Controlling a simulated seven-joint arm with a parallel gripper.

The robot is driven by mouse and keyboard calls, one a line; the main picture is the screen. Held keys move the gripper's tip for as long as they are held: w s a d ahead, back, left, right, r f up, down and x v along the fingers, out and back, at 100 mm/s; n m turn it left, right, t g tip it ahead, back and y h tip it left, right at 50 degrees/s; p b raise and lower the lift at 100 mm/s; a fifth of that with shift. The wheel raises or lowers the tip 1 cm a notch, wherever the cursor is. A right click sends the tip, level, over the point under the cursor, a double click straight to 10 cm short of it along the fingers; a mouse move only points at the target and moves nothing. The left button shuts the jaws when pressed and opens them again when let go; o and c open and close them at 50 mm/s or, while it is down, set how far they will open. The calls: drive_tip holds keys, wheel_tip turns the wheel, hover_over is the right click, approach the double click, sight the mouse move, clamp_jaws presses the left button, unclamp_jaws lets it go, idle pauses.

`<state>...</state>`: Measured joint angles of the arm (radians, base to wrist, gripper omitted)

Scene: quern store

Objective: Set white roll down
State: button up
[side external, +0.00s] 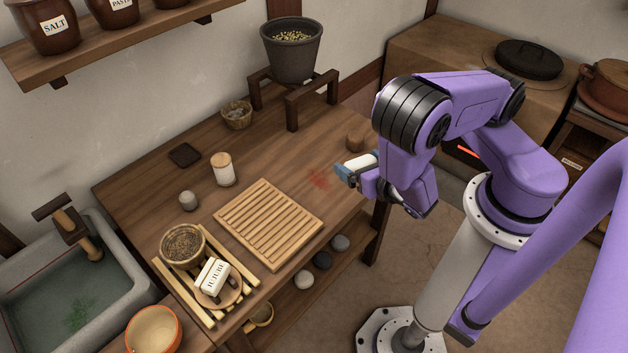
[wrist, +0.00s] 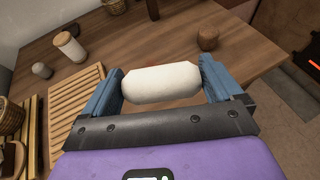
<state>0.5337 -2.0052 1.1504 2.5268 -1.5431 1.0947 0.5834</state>
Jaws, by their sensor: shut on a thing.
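My gripper (side external: 353,176) is over the right part of the wooden table, near its right edge. It is shut on the white roll (side external: 360,161), a smooth white cylinder with rounded ends. In the wrist view the white roll (wrist: 161,83) lies crosswise between the two blue fingers of my gripper (wrist: 160,88). The side external view shows only part of the roll, since the fingers and wrist cover some of it. The roll appears to be above the tabletop, but the exact gap is hard to tell.
A slatted wooden board (side external: 268,223) lies left of my gripper. A brown wooden lump (side external: 355,141) stands just behind it. A lidded white jar (side external: 222,170), a grey stone (side external: 188,201) and a bucket stand (side external: 306,99) are farther off. Bare tabletop (side external: 290,160) lies between. A reddish smudge (side external: 318,179) marks the table.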

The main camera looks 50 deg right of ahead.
drive_tip(key=shift+s+d+r, duration=0.2)
drive_tip(key=shift+s+r, duration=0.05)
drive_tip(key=shift+r, duration=0.05)
drive_tip(key=shift+w+f, duration=1)
drive_tip(key=shift+w, duration=1.15)
hover_over(315, 183)
drive_tip(key=s, duration=0.1)
wheel_tip(315, 183, down, 7)
drive_tip(key=shift+d+r, duration=0.15)
drive_tip(key=shift+r, duration=0.05)
drive_tip(key=shift+w+f, duration=0.5)
drive_tip(key=shift+f, duration=1.7)
drive_tip(key=o, duration=0.7)
drive_tip(key=shift+f, duration=0.1)
